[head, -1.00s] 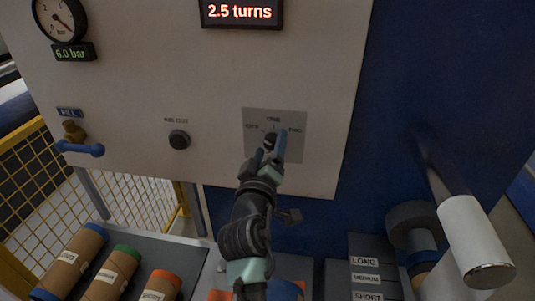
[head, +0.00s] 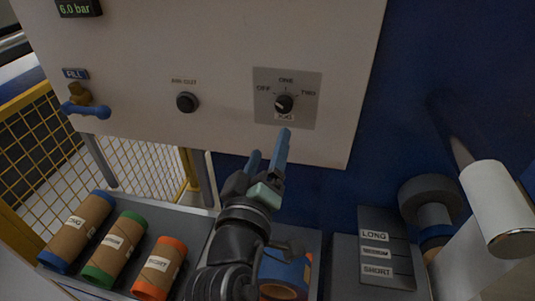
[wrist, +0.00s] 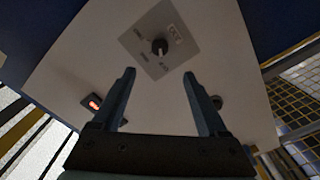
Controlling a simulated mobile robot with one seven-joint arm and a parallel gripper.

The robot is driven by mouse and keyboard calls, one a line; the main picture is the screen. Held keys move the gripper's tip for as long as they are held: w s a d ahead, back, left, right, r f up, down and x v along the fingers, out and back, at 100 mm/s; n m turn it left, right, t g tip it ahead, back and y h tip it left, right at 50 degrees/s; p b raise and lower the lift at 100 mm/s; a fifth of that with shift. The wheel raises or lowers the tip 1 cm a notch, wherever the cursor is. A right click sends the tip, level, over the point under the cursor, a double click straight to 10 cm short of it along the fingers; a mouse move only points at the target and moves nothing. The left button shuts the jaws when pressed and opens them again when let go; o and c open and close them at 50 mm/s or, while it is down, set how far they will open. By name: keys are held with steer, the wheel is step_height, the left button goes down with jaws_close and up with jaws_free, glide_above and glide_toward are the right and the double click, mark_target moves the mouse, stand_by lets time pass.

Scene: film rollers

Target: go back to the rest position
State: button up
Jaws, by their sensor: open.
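My gripper (head: 267,150) is open and empty in the head view, in front of the white panel and just below the rotary switch (head: 284,104). The switch is a black knob on a grey plate marked OFF, ONE and TWO. In the wrist view, the open fingers of my gripper (wrist: 160,100) point toward the panel. The knob (wrist: 159,47) shows beyond and between them, apart from both fingertips.
A black button (head: 187,102) and a blue-handled brass valve (head: 86,109) are on the panel. Below lie cardboard cores (head: 122,248) with blue, green and orange ends. LONG and SHORT labels mark a dark block (head: 373,287). A white roller (head: 497,208) juts out at right.

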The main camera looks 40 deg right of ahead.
stand_by(0.5)
steer(key=w+a+r+m+t+y, duration=0.1)
steer(key=w+a+r+t+y, duration=0.1)
steer(key=a+r+t, duration=0.45)
steer(key=w+a+r+t+y, duration=0.15)
steer(key=a+r, duration=0.25)
steer(key=r, duration=0.5)
steer(key=s+a+r+t+y, duration=0.3)
steer(key=s+a+r+y, duration=0.1)
steer(key=a+r, duration=0.3)
steer(key=s+a+r+n+t+y, duration=0.1)
steer(key=s+a+r+t+y, duration=0.3)
steer(key=r, duration=0.7)
steer(key=a+y, duration=0.2)
steer(key=a, duration=0.1)
steer(key=shift+s+a+r+t, duration=0.15)
steer(key=shift+s+r+t, duration=0.15)
steer(key=shift+s+r, duration=0.1)
